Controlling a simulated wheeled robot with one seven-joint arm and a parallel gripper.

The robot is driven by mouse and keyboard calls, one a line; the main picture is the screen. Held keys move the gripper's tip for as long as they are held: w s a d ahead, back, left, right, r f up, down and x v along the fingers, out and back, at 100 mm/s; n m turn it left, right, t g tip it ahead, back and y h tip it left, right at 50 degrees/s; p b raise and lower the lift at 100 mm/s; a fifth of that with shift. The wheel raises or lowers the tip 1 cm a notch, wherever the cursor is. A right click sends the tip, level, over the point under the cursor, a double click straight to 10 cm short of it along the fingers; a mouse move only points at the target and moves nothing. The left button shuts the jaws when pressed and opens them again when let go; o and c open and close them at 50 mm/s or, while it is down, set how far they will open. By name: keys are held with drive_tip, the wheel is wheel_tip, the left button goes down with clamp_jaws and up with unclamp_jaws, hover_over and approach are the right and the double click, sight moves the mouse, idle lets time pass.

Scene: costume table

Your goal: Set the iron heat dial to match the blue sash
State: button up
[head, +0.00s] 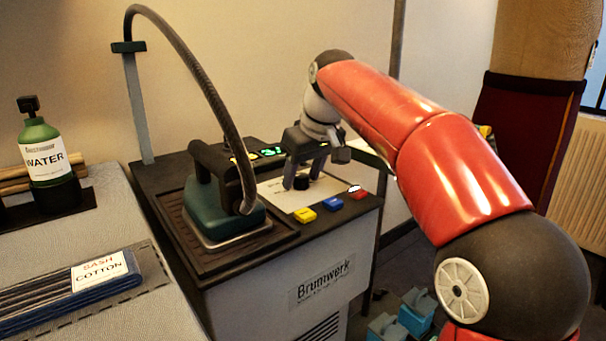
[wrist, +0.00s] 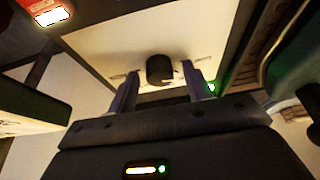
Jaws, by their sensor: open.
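The blue sash (head: 75,300) lies folded on the grey board at lower left in the head view. Its white tag (head: 99,271) reads "SASH" and "COTTON". The iron station (head: 300,262), marked "Brumwerk", carries a dark green iron (head: 216,208) on its left side. The black heat dial (wrist: 160,69) sits on the pale panel (wrist: 190,22) in the wrist view; in the head view the dial (head: 301,183) is partly hidden by my gripper. My gripper (wrist: 158,76) is open, its fingers on either side of the dial with gaps visible. The dial's setting is unreadable.
Yellow (head: 305,215), blue (head: 333,204) and red (head: 357,192) buttons line the station's front edge. A green display (head: 272,151) glows behind the panel. The iron's hose arches over the left. A water bottle (head: 45,158) stands far left. Blue containers (head: 415,315) sit below.

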drive_tip(key=c, duration=1)
drive_tip(key=shift+o, duration=0.2)
